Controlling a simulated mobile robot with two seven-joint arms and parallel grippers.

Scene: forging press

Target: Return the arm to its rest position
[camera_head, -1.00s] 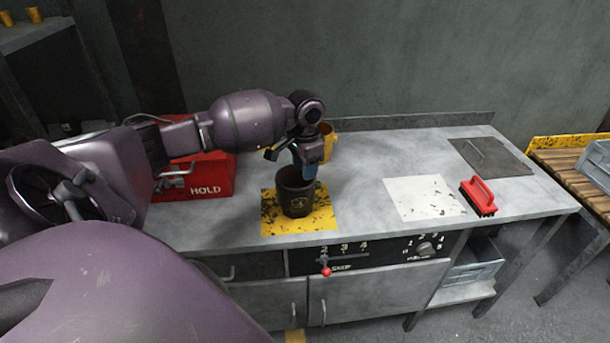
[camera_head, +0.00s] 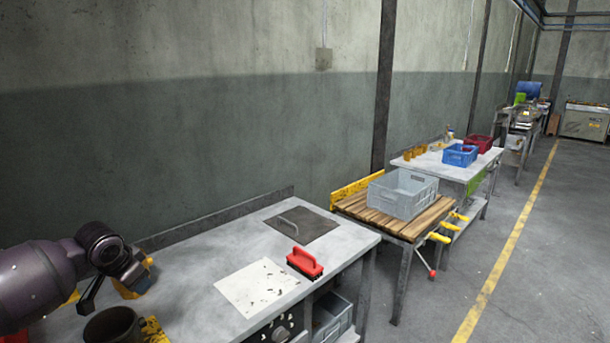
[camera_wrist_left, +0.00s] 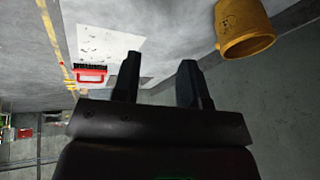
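My left arm comes in at the lower left of the head view. Its gripper (camera_head: 92,292) is above the workbench, near the dark cup and the yellow cup. In the left wrist view its two fingers (camera_wrist_left: 158,80) stand apart with nothing between them, so it is open. The dark cup (camera_head: 112,326) is cut off by the bottom edge of the head view. The yellow cup (camera_head: 132,286) is partly hidden behind the gripper; it also shows at the top right of the wrist view (camera_wrist_left: 243,30). My right gripper is in neither view.
The workbench (camera_head: 205,262) carries a white sheet (camera_head: 255,288), a red brush (camera_head: 304,263) and a dark plate with a handle (camera_head: 302,226). A wooden table with a grey crate (camera_head: 403,195) stands to the right. The floor (camera_head: 545,260) at right is clear.

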